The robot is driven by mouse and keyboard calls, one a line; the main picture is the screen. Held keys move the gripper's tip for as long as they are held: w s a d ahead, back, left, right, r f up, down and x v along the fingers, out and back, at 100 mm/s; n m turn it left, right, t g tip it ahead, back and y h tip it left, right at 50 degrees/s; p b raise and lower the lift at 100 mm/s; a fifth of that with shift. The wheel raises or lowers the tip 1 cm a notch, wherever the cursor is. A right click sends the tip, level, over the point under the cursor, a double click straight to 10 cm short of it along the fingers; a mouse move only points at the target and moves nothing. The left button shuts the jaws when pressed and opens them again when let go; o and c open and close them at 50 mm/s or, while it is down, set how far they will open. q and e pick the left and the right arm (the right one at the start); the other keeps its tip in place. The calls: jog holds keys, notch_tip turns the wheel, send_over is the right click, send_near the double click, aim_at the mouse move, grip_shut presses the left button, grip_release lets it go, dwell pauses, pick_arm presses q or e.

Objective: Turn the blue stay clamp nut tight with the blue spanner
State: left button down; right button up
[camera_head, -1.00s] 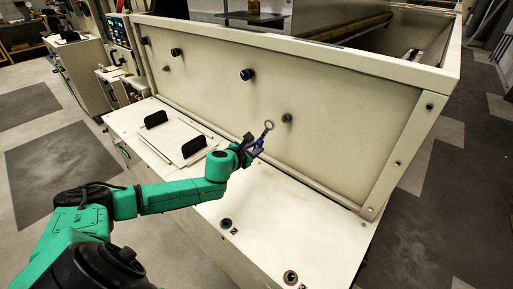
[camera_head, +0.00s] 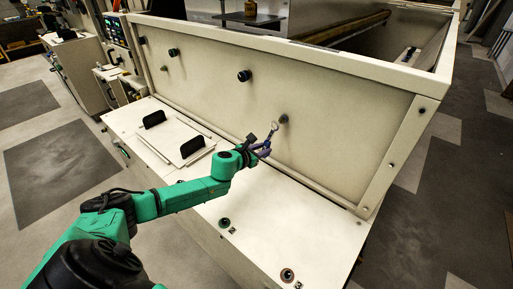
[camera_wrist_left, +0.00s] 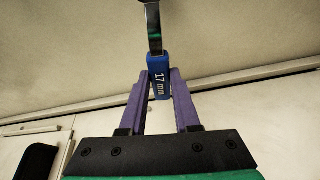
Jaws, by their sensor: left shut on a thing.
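The blue spanner (camera_wrist_left: 159,75), marked 17 mm, has a blue handle and a bright metal shank. My left gripper (camera_head: 264,148) is shut on the handle, with its purple fingers on either side of it in the left wrist view (camera_wrist_left: 161,82). In the head view the spanner's ring end (camera_head: 273,127) points up, just left of a grey-green fitting (camera_head: 284,118) on the cream panel; I cannot tell whether they touch. A dark blue round nut or knob (camera_head: 244,76) sits higher on the panel to the left. I cannot tell which fitting is the stay clamp nut. My right gripper is out of view.
Another dark knob (camera_head: 173,52) is at the panel's upper left. A ledge (camera_head: 290,215) runs below the panel, with a plate (camera_head: 175,140) bearing two black handles and two round fittings (camera_head: 224,223) (camera_head: 288,275) near its front. Space around my gripper is clear.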

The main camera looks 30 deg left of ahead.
pick_arm(q)
jog(key=d+r+n+h+p, duration=0.1)
jog(key=d+r+n+h, duration=0.2)
jog(key=d+n+h, duration=0.3)
jog(key=d+n, duration=0.3)
jog(key=shift+s+r+p, duration=0.25)
jog(key=shift+p, duration=0.1)
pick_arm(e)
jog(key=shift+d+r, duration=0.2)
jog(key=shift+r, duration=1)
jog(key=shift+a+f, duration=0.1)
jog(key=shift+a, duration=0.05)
pick_arm(q)
jog(key=shift+w+b, duration=0.4)
jog(key=shift+w, duration=0.2)
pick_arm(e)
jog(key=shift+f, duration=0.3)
pick_arm(q)
jog(key=shift+w, duration=0.3)
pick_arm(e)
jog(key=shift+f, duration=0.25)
pick_arm(q)
jog(key=shift+w+d+b, duration=0.1)
jog(key=shift+w+b, duration=0.2)
jog(key=shift+b, duration=0.05)
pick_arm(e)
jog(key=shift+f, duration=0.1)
